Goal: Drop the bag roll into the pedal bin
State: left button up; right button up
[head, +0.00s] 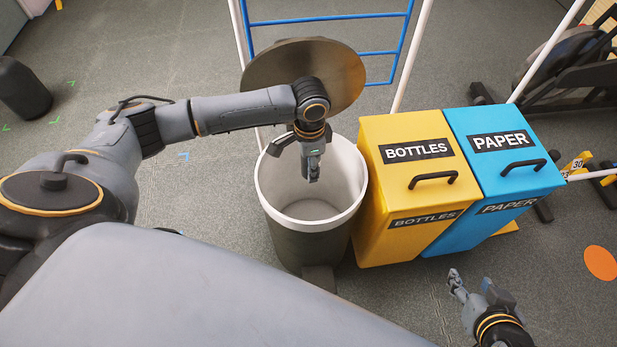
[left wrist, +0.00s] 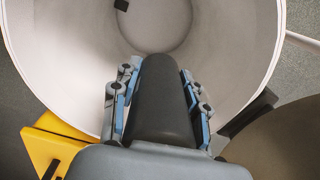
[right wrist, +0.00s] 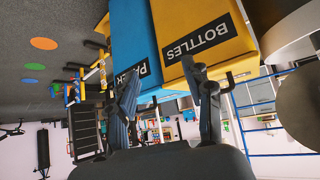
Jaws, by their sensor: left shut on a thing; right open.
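The pedal bin (head: 279,240) stands in front of me with its round lid (head: 262,70) raised behind the opening. Its pale inside and floor look empty. The left wrist view looks down into the pedal bin (left wrist: 255,45). My left gripper (head: 312,175) is over the bin's opening, pointing down. In the left wrist view, the left gripper (left wrist: 160,95) is shut on the dark bag roll (left wrist: 163,100).
A yellow BOTTLES bin (head: 400,165) and a blue PAPER bin (head: 505,160) stand just right of the pedal bin, lids shut. A blue rack (head: 325,20) is behind. A dark cylinder (head: 22,88) stands at far left. Floor is clear left of the pedal bin.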

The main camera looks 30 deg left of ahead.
pick_arm(q)
jog(key=shift+f+b, duration=0.3)
jog(key=shift+b, duration=0.05)
pick_arm(e)
jog(key=shift+w+a+r+t+y, duration=0.15)
jog(key=shift+w+a+r+t, duration=0.1)
jog(key=shift+w+r+t, duration=0.35)
jog(key=shift+w+a+r+t+y, duration=0.1)
jog(key=shift+w+a+r+t, duration=0.15)
jog(key=shift+w+r+t, duration=0.35)
jog(key=shift+w+a+r+t+y, duration=0.15)
jog(key=shift+w+a+r+t, duration=0.2)
jog(key=shift+w, duration=0.4)
jog(key=shift+d, duration=0.1)
pick_arm(q)
jog(key=o, duration=1.3)
jog(key=shift+o, duration=0.2)
notch_tip(320, 180, up, 12)
jog(key=shift+f, duration=0.1)
jog(key=shift+s, duration=0.1)
pick_arm(e)
jog(key=shift+s, duration=0.1)
